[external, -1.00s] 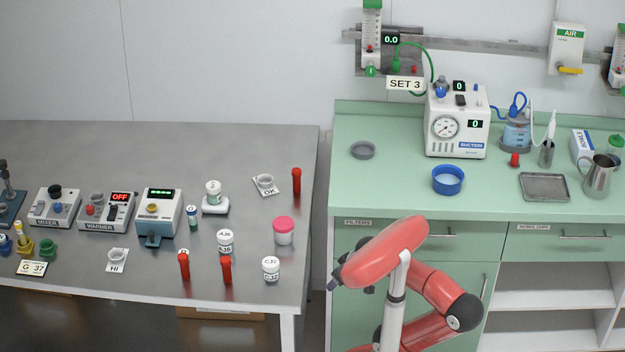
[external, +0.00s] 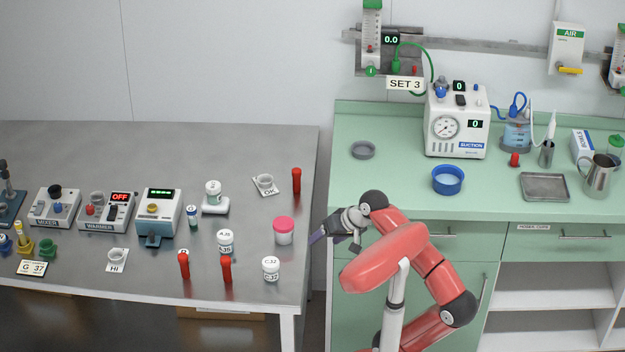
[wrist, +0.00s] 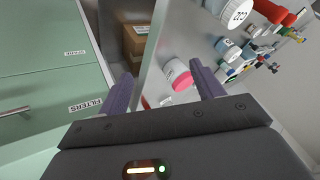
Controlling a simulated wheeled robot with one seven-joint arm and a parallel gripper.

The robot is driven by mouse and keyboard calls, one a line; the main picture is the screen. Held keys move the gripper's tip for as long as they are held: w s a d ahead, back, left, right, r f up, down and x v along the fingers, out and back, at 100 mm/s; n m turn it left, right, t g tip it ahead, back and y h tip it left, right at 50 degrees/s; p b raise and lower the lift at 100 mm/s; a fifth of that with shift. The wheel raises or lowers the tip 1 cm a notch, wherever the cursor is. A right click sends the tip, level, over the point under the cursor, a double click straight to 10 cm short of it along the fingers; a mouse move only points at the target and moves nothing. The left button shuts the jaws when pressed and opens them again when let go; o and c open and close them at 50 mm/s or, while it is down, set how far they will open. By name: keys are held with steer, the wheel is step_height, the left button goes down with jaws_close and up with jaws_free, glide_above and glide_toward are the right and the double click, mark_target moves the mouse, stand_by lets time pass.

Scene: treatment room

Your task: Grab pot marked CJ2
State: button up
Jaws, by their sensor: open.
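The pot marked CJ2 (external: 271,268) is a small white jar with a white lid and a black-lettered label. It stands upright near the front right corner of the steel table (external: 130,150). In the wrist view a white pot with a dark-lettered label, likely the same one (wrist: 236,10), shows at the top edge, partly cut off. My gripper (external: 316,237) is at the table's right edge, to the right of the pot and apart from it. In the wrist view its two purple fingers (wrist: 163,88) are spread, with nothing held between them.
A pink-lidded pot (external: 284,230) stands behind the CJ2 pot and shows between my fingers in the wrist view (wrist: 177,74). A pot marked AJ5 (external: 225,242) and red-capped tubes (external: 227,270) stand to the left. The green cabinet (external: 470,285) is on the right, across a narrow gap.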

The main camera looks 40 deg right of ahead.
mark_target(270, 262)
steer(key=a+f+m+t+y+b, duration=0.1)
steer(key=a+m+t+y+b, duration=0.1)
steer(key=m, duration=0.6)
steer(key=a+f+m+t+y+b, duration=0.1)
steer(key=a+m+t+y+b, duration=0.1)
steer(key=m, duration=0.6)
steer(key=a+f+m+t+y+b, duration=0.1)
steer(key=a+m+t+y+b, duration=0.1)
steer(key=a+m+y, duration=0.3)
steer(key=shift+w+a+f+m+b, duration=0.1)
steer(key=shift+w+a+m+b, duration=0.1)
steer(key=shift+m+b, duration=0.4)
steer(key=shift+w+a+m+b, duration=0.1)
steer(key=shift+a+m+b, duration=0.1)
steer(key=shift+m, duration=0.7)
steer(key=shift+w+f, duration=0.1)
steer(key=shift+f, duration=0.1)
steer(key=b+x, duration=0.2)
steer(key=x, duration=0.5)
steer(key=shift+a, duration=0.35)
steer(key=c, duration=1.1)
